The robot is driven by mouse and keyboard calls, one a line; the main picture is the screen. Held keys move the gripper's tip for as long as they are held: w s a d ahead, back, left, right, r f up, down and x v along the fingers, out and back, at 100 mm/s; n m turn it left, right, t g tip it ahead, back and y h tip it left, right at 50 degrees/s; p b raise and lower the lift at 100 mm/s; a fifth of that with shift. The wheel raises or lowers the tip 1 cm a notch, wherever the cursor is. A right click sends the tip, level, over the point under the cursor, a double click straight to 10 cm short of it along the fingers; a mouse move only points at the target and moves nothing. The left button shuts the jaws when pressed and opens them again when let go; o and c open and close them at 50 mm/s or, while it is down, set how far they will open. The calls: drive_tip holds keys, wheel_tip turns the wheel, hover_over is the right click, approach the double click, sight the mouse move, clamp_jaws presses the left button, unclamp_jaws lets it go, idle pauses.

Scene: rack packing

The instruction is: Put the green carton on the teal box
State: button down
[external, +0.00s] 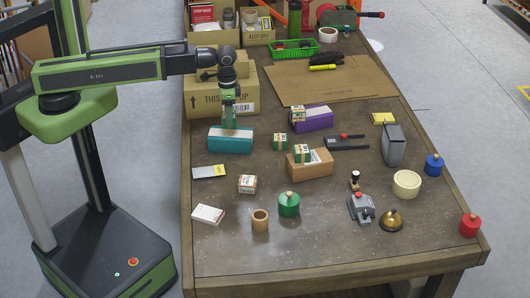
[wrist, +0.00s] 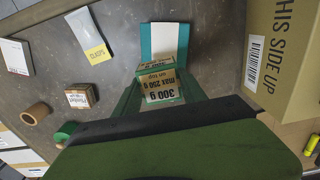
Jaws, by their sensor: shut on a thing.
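The green carton (wrist: 160,84), with a cream label reading "300 g max 250 g", is between the two fingers of my gripper (wrist: 160,90) in the wrist view. My gripper is shut on it. The teal box (wrist: 148,40), with a broad white strip, lies just beyond the carton there. The fingers mostly hide the carton there. I cannot tell whether the carton touches the box top.
A large cardboard box (external: 205,105) stands close behind the teal box. Similar green cartons sit on the purple box (external: 318,120), on the brown box (external: 318,167) and on the table (external: 280,141). A yellow-and-grey packet (external: 209,172) lies in front.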

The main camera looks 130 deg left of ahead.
drive_tip(key=shift+s+a+f, duration=0.1)
drive_tip(key=shift+a+f, duration=0.15)
drive_tip(key=shift+a, duration=0.2)
wheel_tip(320, 180, down, 4)
drive_tip(key=b, duration=0.4)
drive_tip(key=shift+f, duration=0.15)
drive_tip(key=shift+r, duration=0.2)
drive_tip(key=shift+f, duration=0.15)
drive_tip(key=c, duration=0.6)
unclamp_jaws()
drive_tip(key=shift+c, duration=0.2)
wheel_tip(320, 180, up, 12)
drive_tip(key=p, duration=1.2)
drive_tip(key=shift+r, duration=0.25)
